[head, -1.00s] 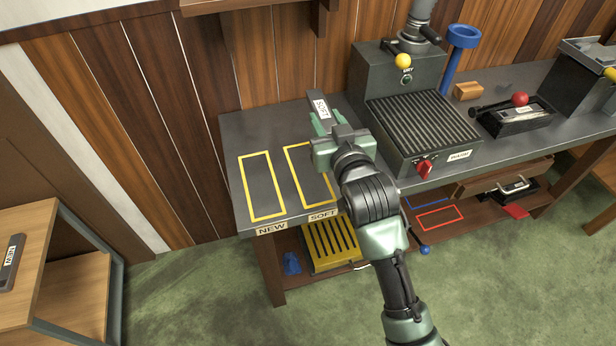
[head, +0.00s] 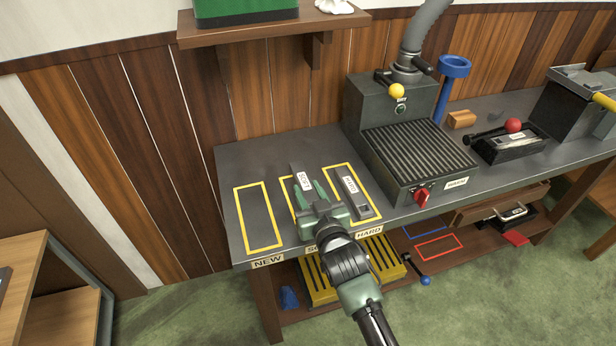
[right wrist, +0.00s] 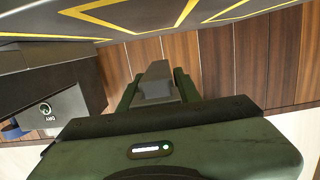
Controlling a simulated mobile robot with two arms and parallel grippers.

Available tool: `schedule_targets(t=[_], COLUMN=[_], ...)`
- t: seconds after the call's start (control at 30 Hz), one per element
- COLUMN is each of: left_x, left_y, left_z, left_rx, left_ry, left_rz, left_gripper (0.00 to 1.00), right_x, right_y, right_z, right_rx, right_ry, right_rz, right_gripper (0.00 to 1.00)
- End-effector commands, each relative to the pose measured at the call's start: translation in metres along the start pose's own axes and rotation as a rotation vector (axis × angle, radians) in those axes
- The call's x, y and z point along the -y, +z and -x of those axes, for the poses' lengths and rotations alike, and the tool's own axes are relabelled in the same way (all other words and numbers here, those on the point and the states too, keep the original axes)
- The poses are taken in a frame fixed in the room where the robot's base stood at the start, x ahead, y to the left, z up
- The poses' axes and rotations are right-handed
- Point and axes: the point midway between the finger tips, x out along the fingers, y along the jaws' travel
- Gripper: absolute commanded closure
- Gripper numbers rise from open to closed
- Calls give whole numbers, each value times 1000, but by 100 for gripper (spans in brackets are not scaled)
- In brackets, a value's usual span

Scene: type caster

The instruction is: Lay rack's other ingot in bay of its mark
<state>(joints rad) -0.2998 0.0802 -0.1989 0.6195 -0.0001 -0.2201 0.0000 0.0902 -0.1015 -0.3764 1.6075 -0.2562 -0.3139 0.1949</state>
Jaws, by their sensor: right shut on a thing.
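My right gripper (head: 313,196) is shut on a grey ingot with a white SOFT label (head: 303,178). It holds the ingot over the SOFT bay (head: 287,208), the middle yellow outline; I cannot tell whether the ingot touches the bench. The ingot (right wrist: 156,80) also shows between the fingers in the right wrist view, near yellow bay lines. Another ingot, labelled HARD (head: 350,185), lies in the HARD bay (head: 377,208) to the right. The NEW bay (head: 258,215) on the left is empty. My left gripper is not in view.
A dark grilled machine (head: 418,150) with a red knob stands just right of the HARD bay. A wooden shelf (head: 270,28) hangs above the bench. A wooden stand (head: 20,252) is at the left, with a dark piece at the picture's edge.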

Motion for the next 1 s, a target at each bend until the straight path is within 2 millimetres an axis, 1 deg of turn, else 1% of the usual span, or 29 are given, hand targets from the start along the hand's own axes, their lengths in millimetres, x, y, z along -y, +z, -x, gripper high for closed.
schedule_targets(t=[0.03, 0.23, 0.4, 0.53, 0.97, 1.0], left_x=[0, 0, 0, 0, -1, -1], left_y=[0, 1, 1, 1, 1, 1], left_z=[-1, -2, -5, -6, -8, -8], left_rx=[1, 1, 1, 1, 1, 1], left_ry=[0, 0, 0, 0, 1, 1], left_rz=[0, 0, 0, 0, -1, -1], left_gripper=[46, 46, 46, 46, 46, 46], right_x=[1, 1, 0, 1, 1, 0], right_y=[-2, 8, 32, 43, 49, 55], right_z=[-2, -3, -7, -9, -10, -8], right_rx=[-16, -16, -13, -16, -17, -1], right_ry=[-1, -2, -1, -1, -2, 0], right_rz=[-1, -1, 0, -1, -1, 0], right_gripper=[100, 100, 100, 100, 100, 59])
